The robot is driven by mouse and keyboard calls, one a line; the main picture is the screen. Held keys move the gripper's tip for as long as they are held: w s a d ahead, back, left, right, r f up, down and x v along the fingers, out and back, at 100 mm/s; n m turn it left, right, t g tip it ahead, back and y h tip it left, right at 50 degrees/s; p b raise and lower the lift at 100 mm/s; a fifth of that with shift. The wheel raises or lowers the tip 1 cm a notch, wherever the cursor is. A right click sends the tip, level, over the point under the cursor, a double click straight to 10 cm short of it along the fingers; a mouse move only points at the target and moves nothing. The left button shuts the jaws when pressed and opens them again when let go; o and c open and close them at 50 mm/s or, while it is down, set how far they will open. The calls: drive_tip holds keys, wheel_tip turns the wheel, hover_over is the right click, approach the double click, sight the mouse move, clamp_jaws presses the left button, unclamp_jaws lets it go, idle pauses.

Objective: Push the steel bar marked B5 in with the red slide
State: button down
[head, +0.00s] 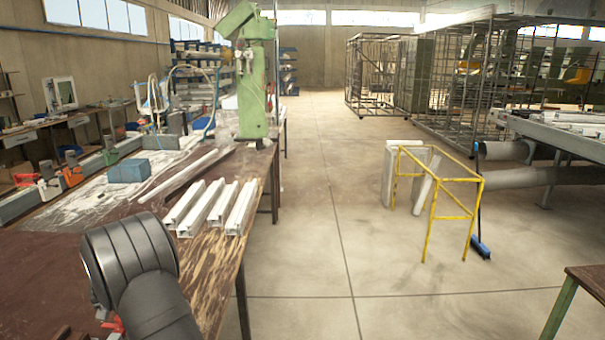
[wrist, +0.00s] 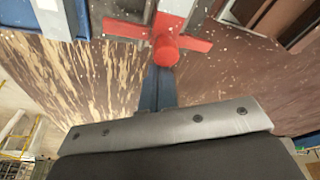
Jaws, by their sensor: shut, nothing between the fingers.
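In the wrist view a red slide (wrist: 166,46) with crosswise arms and a round knob lies at top centre. My gripper (wrist: 160,72) is shut and empty, with its dark fingers pointing at the knob. The fingertips are at or very near the knob; I cannot tell whether they touch it. A pale metal piece (wrist: 52,17) shows at the upper left, beside blue parts. No B5 mark is readable, so I cannot tell which piece is the bar. In the head view my arm hides the gripper and most of the area around it.
The worn brown bench (head: 205,262) ends at a right edge, with open floor beyond. Several white profiles (head: 213,205) lie on it beyond my arm. A blue box (head: 128,170) and a red clamp (head: 72,175) stand farther left. A green machine (head: 254,85) stands at the back.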

drive_tip(key=shift+s, duration=5.35)
drive_tip(key=shift+r, duration=0.1)
wheel_tip(320, 180, up, 7)
drive_tip(key=w, duration=0.1)
drive_tip(key=shift+w, duration=0.1)
drive_tip(key=shift+s+f, duration=0.2)
drive_tip(key=shift+f, duration=1)
drive_tip(key=shift+s+f, duration=0.2)
drive_tip(key=shift+f, duration=1.05)
drive_tip(key=shift+s+f, duration=0.2)
drive_tip(key=shift+f, duration=1)
drive_tip(key=shift+r, duration=0.15)
